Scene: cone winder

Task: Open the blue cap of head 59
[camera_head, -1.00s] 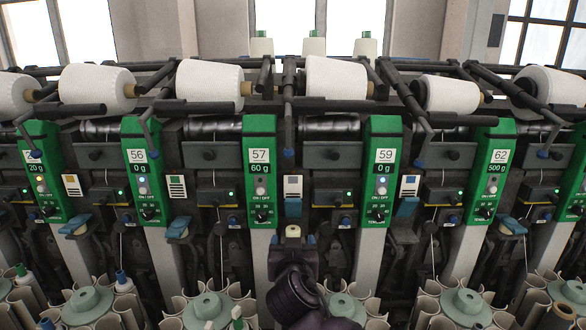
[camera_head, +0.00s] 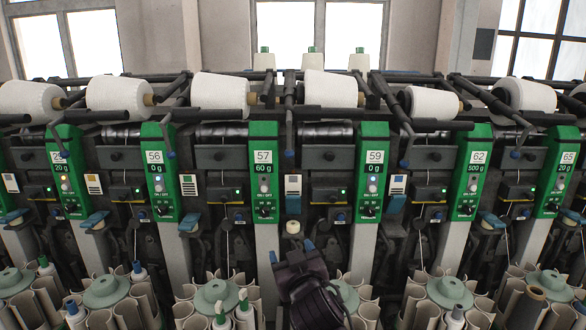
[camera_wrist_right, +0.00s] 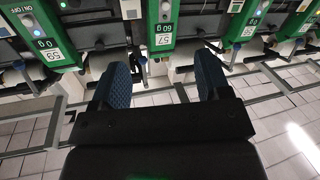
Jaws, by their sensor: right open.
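The green panel of head 59 (camera_head: 373,170) is right of centre in the head view, its display reading 0 g. The panel also shows upside down at the left of the right wrist view (camera_wrist_right: 48,45). My right gripper (camera_head: 291,250) is open and empty, low in front of the machine between heads 57 and 59. Its blue textured fingers (camera_wrist_right: 161,82) stand apart in the wrist view. My left gripper is not seen.
The head 62 panel (camera_head: 473,173) is to the right. Round magazines with tubes (camera_head: 445,291) line the front below. White yarn packages (camera_head: 331,88) sit above.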

